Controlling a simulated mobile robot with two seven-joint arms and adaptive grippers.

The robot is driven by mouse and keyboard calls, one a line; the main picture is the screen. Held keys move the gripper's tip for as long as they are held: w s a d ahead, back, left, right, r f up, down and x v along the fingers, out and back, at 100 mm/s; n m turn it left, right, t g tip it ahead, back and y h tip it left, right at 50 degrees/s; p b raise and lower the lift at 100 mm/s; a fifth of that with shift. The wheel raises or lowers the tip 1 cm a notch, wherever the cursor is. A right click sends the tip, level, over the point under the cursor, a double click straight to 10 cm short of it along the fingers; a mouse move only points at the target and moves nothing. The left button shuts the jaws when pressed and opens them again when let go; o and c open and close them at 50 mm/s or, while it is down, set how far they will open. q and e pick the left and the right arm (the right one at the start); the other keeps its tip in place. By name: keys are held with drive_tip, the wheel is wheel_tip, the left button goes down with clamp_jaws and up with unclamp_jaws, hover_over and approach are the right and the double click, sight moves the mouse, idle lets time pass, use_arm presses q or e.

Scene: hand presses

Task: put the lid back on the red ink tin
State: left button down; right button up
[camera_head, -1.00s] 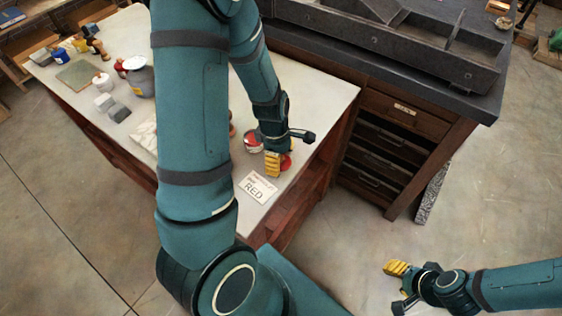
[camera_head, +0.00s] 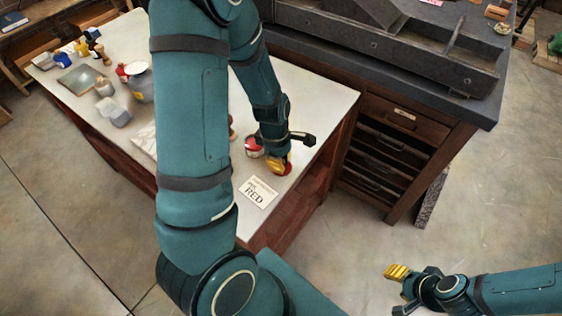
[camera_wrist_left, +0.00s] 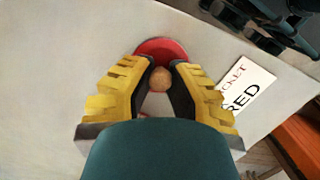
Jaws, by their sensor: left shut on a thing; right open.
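The red lid (camera_wrist_left: 160,50) with its round wooden knob (camera_wrist_left: 160,79) is in the left wrist view. My left gripper (camera_head: 279,168) is shut on the knob, one finger on each side. The red ink tin (camera_head: 253,148) stands on the table just left of and behind my left gripper, partly hidden by the arm. My right gripper (camera_head: 397,287) is open and empty, over the floor.
A card reading RED (camera_head: 257,192) lies on the white table (camera_head: 310,105) in front of the tin. Jars, blocks and a dark slab (camera_head: 82,76) stand at the far left. A dark press bench (camera_head: 420,90) with drawers is behind right. My left arm hides the middle.

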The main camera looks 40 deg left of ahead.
sight(254, 143)
use_arm(q)
wheel_tip(254, 143, up, 9)
drive_tip(key=p, duration=0.3)
drive_tip(key=shift+p, duration=0.3)
drive_tip(key=shift+a+r, duration=0.15)
drive_tip(key=shift+a, duration=0.1)
drive_tip(key=a+n, duration=0.1)
drive_tip(key=a, duration=0.2)
drive_tip(key=a+r+n, duration=0.1)
drive_tip(key=a+n, duration=0.1)
drive_tip(key=a, duration=0.1)
drive_tip(key=a+n, duration=0.1)
drive_tip(key=a, duration=0.1)
drive_tip(key=shift+s+a+r+y+b, duration=0.3)
drive_tip(key=shift+s+a+b, duration=0.05)
drive_tip(key=shift+s+a, duration=0.05)
drive_tip(key=shift+a, duration=0.1)
drive_tip(key=shift+f+b, duration=2.45)
drive_tip(key=shift+f, duration=0.7)
drive_tip(key=shift+f, duration=0.2)
drive_tip(key=shift+c, duration=1.7)
unclamp_jaws()
